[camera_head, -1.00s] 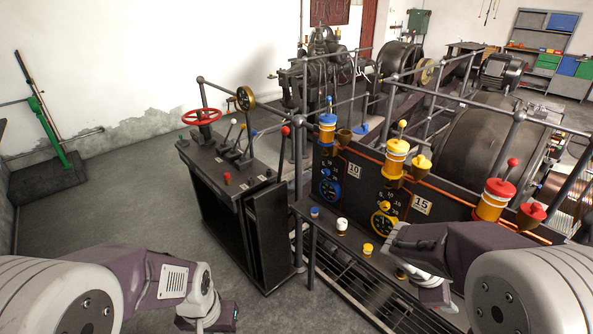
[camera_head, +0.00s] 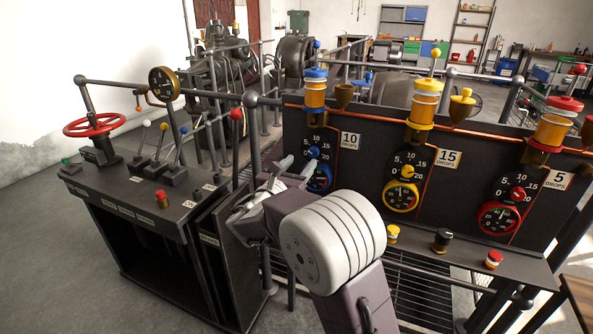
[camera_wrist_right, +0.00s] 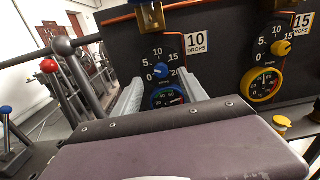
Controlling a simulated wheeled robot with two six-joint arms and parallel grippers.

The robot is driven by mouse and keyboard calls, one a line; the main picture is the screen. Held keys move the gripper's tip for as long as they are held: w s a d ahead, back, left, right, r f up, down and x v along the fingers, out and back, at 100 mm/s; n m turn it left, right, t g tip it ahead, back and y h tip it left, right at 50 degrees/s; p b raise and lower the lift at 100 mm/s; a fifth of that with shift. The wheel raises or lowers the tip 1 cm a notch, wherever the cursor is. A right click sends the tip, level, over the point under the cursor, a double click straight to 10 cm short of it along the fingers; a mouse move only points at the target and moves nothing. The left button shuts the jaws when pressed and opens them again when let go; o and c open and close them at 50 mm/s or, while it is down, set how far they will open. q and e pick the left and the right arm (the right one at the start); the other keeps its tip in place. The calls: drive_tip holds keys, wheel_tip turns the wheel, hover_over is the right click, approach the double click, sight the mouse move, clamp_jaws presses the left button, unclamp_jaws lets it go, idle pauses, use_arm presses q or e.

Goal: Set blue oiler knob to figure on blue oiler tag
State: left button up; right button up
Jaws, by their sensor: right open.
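The blue oiler knob (camera_head: 314,152) sits on a black dial plate marked 0 to 20, below the blue-capped oiler (camera_head: 315,90). I cannot tell which figure it points to. The blue oiler tag (camera_head: 350,140) beside it reads 10 DROPS. My right gripper (camera_head: 290,172) is open and empty in front of the dial, its fingers pointing at the panel. In the right wrist view the knob (camera_wrist_right: 161,71) shows between the two fingertips (camera_wrist_right: 160,78), apart from them, and the tag (camera_wrist_right: 196,43) is to the right. My left gripper is out of view.
A yellow knob (camera_head: 408,171) with a 15 tag and a red knob (camera_head: 517,194) with a 5 tag are to the right. A ledge with push buttons (camera_head: 442,239) runs below. A lever console with a red-knobbed lever (camera_head: 236,114) stands left of my gripper.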

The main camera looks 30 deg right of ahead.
sight(312, 154)
drive_tip(key=x, duration=0.3)
drive_tip(key=f+x, duration=0.1)
drive_tip(key=x, duration=0.2)
drive_tip(key=b+x, duration=0.1)
drive_tip(key=x, duration=0.2)
drive_tip(key=shift+f, duration=0.4)
drive_tip(key=shift+a, duration=0.1)
clamp_jaws()
